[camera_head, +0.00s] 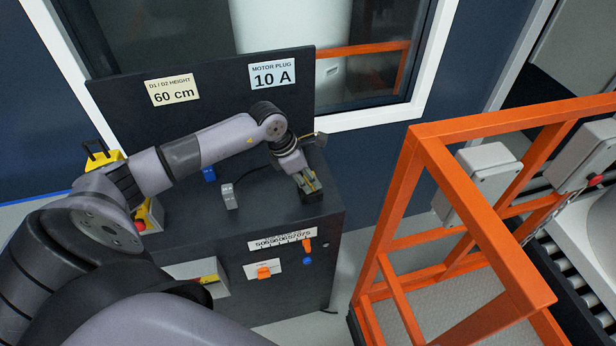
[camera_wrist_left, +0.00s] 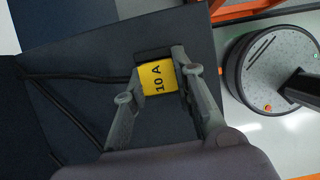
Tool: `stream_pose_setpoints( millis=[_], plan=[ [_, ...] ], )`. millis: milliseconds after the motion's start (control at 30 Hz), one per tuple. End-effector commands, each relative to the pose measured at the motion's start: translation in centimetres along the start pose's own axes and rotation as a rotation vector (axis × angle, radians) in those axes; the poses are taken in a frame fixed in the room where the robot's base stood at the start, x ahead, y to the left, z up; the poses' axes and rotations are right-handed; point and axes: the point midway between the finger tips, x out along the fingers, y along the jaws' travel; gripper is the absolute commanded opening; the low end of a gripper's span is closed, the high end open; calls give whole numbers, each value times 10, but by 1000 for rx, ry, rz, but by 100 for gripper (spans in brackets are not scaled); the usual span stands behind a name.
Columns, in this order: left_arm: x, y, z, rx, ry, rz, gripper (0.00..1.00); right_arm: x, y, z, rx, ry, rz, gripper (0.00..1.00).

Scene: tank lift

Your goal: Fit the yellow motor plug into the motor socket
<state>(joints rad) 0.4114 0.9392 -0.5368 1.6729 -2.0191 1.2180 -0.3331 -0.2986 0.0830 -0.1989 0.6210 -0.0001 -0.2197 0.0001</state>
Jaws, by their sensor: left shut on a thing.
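The yellow motor plug (camera_wrist_left: 158,78) is marked "10 A" and sits between the fingers of my left gripper (camera_wrist_left: 160,84) in the left wrist view. In the head view my left gripper (camera_head: 311,187) points down at the right end of the dark cabinet top and is shut on the plug, which is mostly hidden there. A black block (camera_head: 312,198), seemingly the motor socket, is right at the fingertips. It also shows as a dark edge beside the plug in the left wrist view (camera_wrist_left: 151,53). I cannot tell how deep the plug sits in it. My right gripper is out of view.
The dark cabinet (camera_head: 295,222) carries a grey plug (camera_head: 229,196) and a blue plug (camera_head: 209,173). Its back panel bears a "MOTOR PLUG 10 A" sign (camera_head: 272,74) and a "60 cm" sign (camera_head: 173,90). An orange frame (camera_head: 480,215) stands to the right. Dark cables (camera_wrist_left: 85,78) lie on the top.

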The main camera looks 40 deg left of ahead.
Motion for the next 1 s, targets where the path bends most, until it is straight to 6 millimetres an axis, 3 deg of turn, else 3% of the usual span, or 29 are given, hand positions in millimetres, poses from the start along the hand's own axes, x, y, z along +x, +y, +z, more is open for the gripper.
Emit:
stream_pose_setpoints(
  millis=[33,67,367,767,1000],
  plan=[
    [3,0,-1,0,0,0,0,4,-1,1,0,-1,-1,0],
    [3,0,-1,0,0,0,25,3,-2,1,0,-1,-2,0],
    [2,0,-1,0,0,0,45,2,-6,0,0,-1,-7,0],
    [-4,0,1,0,0,1,45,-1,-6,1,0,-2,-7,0],
    [-47,1,-1,4,0,6,45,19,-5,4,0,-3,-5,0]
  ],
)
